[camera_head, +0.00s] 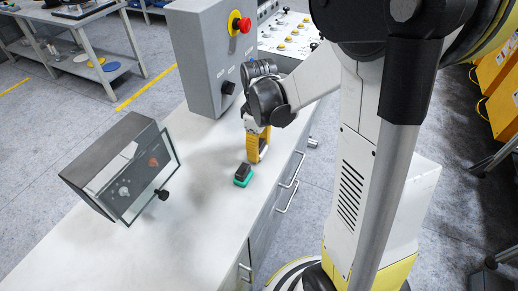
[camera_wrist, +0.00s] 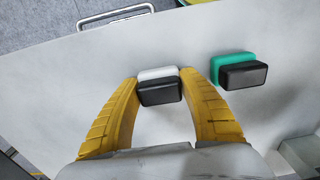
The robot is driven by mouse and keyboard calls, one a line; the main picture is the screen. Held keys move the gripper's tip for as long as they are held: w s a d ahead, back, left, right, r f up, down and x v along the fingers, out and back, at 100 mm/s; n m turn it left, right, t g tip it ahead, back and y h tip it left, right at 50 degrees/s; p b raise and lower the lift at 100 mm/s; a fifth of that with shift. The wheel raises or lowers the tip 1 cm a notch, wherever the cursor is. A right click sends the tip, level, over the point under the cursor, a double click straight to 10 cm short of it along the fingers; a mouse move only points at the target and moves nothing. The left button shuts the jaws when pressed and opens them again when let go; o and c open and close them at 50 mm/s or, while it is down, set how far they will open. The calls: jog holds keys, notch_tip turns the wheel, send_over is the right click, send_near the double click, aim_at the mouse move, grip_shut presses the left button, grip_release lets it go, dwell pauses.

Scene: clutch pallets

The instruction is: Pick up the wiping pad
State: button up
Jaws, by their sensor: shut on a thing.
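A wiping pad with a black grip and a white pad layer (camera_wrist: 159,92) sits between the yellow fingers of my gripper (camera_wrist: 160,79) in the wrist view. The fingers are shut on its two ends. In the head view, my gripper (camera_head: 256,155) is low over the light worktop, and the held pad is hidden or too small to make out there. A second, similar pad, black on a green layer (camera_wrist: 242,75), lies apart to the right of my gripper in the wrist view. This green pad also shows in the head view (camera_head: 243,176), just in front of my gripper.
A grey box with a clear, tilted front panel (camera_head: 125,165) stands on the worktop (camera_head: 185,235) at the left. A grey control box with a red emergency button (camera_head: 241,24) stands behind my gripper. The worktop's front left is clear. Drawer handles (camera_head: 290,183) line its right side.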

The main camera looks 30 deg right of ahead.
aim_at(261, 144)
jog(key=r+p, duration=0.1)
jog(key=r, duration=0.1)
jog(key=r+p, duration=0.1)
jog(key=r, duration=0.1)
jog(key=shift+s+d+r, duration=0.15)
jog(key=shift+d+r, duration=0.05)
jog(key=shift+r, duration=0.05)
jog(key=s+d+r+p, duration=0.3)
jog(key=s+d+r, duration=0.3)
jog(key=d, duration=0.3)
jog(key=shift+s+p, duration=0.2)
jog(key=shift+p, duration=0.1)
jog(key=shift+d, duration=0.1)
